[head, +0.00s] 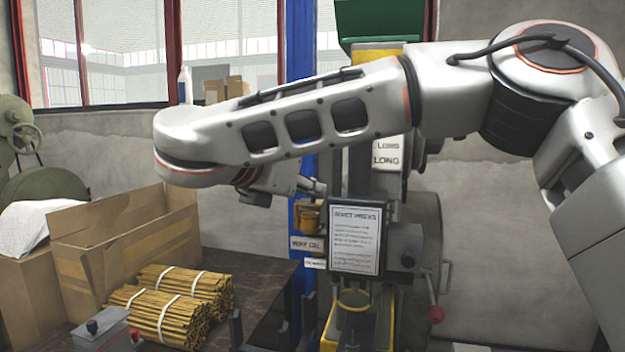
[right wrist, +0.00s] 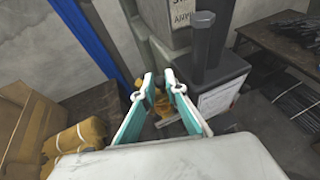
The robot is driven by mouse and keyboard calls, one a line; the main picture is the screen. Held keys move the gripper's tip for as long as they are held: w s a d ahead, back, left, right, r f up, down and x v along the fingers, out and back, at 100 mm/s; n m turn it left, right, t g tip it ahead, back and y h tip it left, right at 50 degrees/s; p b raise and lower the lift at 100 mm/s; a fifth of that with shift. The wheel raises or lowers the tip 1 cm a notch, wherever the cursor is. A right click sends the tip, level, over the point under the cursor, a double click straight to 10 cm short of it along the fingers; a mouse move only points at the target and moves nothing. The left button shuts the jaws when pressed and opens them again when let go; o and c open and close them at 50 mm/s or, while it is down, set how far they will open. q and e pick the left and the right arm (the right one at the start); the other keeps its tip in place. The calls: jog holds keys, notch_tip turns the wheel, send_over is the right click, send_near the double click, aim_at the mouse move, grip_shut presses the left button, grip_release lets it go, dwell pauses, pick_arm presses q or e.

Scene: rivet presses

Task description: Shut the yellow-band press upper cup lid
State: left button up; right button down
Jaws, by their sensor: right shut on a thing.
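The press (head: 385,320) with yellow parts stands right of centre in the head view, partly behind my right arm. A small yellow-orange upper cup (head: 308,215) sits at its left side, beside the blue post. My right gripper (head: 314,187) is just above this cup. In the right wrist view, its teal-padded fingers (right wrist: 160,92) straddle a yellow-brown part of the cup (right wrist: 163,104). The gripper is shut on a small part, seemingly the lid; the fingers mostly hide it, and its angle cannot be told. My left gripper is not in view.
A blue post (head: 301,110) stands close by. Bundled rods (head: 170,312) and an open cardboard box (head: 130,240) are at the left. Bare dark tabletop (head: 262,275) lies between.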

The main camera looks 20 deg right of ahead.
jog(key=shift+a+m+g+h+p, duration=0.15)
jog(key=shift+m+g+h+p, duration=0.15)
jog(key=shift+m+g, duration=0.2)
jog(key=shift+s+f, duration=0.1)
jog(key=shift+f, duration=0.05)
jog(key=c, duration=2.1)
grip_release()
